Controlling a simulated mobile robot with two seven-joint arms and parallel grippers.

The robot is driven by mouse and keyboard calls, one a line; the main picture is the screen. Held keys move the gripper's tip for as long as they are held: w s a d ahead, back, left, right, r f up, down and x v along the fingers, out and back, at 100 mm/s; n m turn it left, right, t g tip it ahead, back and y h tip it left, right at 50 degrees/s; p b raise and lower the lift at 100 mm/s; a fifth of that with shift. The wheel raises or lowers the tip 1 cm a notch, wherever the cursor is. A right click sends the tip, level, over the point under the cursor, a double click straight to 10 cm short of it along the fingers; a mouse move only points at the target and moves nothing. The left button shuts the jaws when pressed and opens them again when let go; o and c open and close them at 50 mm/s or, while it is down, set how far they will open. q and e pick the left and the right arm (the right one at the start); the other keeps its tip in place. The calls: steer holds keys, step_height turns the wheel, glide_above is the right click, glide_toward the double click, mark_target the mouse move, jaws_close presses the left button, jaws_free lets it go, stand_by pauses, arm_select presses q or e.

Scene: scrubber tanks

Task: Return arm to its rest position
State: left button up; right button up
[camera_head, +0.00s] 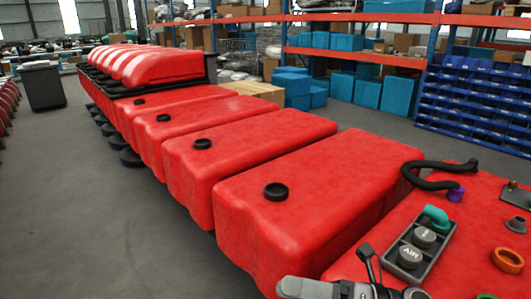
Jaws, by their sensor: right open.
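My right gripper (345,290) shows only in part at the bottom edge, a grey and metallic shape in front of the nearest red tanks. It is open, and I see nothing held in it. The rest of my right arm is out of the picture. My left gripper is not in view. The nearest red tank (455,220) carries a grey tray (420,245) with round grey caps, one marked AIR, and a teal elbow fitting (436,217). A black hose (440,170) and a purple fitting (456,194) lie on its far side.
A row of red tanks (300,200) with black ports runs back left. Shelves with teal boxes (367,93) and blue bins (470,100) stand behind.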

steer(key=w+d+f+m+t+h+p, duration=0.1)
steer(key=d+f+m+t+h, duration=0.5)
steer(key=m, duration=0.8)
steer(key=d+f+m+t+h, duration=0.4)
steer(key=m+t, duration=0.4)
steer(key=m, duration=0.5)
steer(key=s+d+f+m+g+h, duration=0.2)
steer(key=s+f+m+g+h, duration=0.1)
steer(key=s+f+m, duration=0.2)
steer(key=s+d+f+m+g+h+p, duration=0.1)
steer(key=s+d+f+m+g+h, duration=0.2)
steer(key=s+f+m, duration=0.3)
step_height(320, 180, down, 3)
steer(key=shift+s+d+h, duration=0.2)
steer(key=shift+s+h, duration=0.4)
steer(key=shift+s, duration=0.05)
